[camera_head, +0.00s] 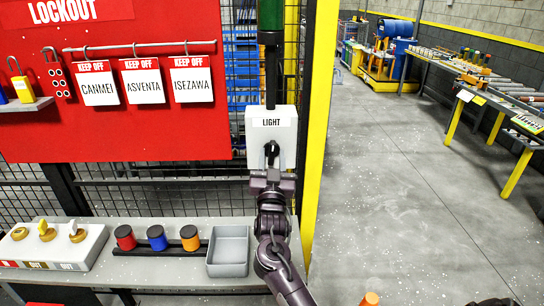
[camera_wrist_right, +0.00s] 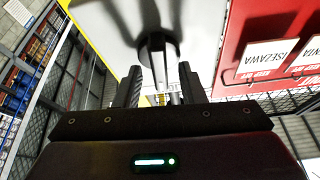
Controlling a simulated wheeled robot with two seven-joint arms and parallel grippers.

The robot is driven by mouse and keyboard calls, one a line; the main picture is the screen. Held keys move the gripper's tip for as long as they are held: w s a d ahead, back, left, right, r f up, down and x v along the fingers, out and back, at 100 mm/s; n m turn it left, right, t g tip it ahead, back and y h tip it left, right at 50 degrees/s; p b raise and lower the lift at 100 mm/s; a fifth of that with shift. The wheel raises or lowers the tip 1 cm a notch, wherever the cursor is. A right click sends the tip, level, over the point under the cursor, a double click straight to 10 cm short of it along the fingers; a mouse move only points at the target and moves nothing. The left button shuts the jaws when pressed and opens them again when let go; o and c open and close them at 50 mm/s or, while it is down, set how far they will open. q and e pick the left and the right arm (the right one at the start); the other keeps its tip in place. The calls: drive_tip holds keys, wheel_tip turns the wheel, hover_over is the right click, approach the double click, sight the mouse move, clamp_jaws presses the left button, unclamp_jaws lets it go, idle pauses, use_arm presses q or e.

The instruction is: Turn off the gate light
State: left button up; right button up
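The white switch box labelled LIGHT (camera_head: 284,122) is mounted on the gate post beside the red board. In the right wrist view the metal lever (camera_wrist_right: 157,62) stands out from a round collar on the pale box (camera_wrist_right: 107,22). My right gripper (camera_head: 271,168) is at the lever. Its two dark fingers (camera_wrist_right: 160,88) are apart, one on either side of the lever, with visible gaps. I cannot tell whether either finger touches it. My left gripper is out of view.
A red lockout board (camera_head: 130,135) with KEEP OFF tags hangs at the left. Below, a shelf (camera_head: 150,274) holds a grey tray (camera_head: 229,268), coloured knobs and a white box. A yellow post (camera_head: 320,110) stands right of the switch.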

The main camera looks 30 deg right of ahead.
drive_tip(key=shift+c, duration=0.2)
clamp_jaws()
drive_tip(key=shift+n+t+y, duration=0.3)
drive_tip(key=shift+n+y, duration=0.2)
drive_tip(key=shift+n, duration=0.6)
drive_tip(key=shift+o, duration=0.2)
unclamp_jaws()
drive_tip(key=shift+s+a+f, duration=0.1)
drive_tip(key=shift+s+f, duration=0.1)
drive_tip(key=shift+f, duration=0.05)
drive_tip(key=b+v, duration=0.3)
drive_tip(key=v, duration=0.4)
drive_tip(key=shift+s, duration=0.15)
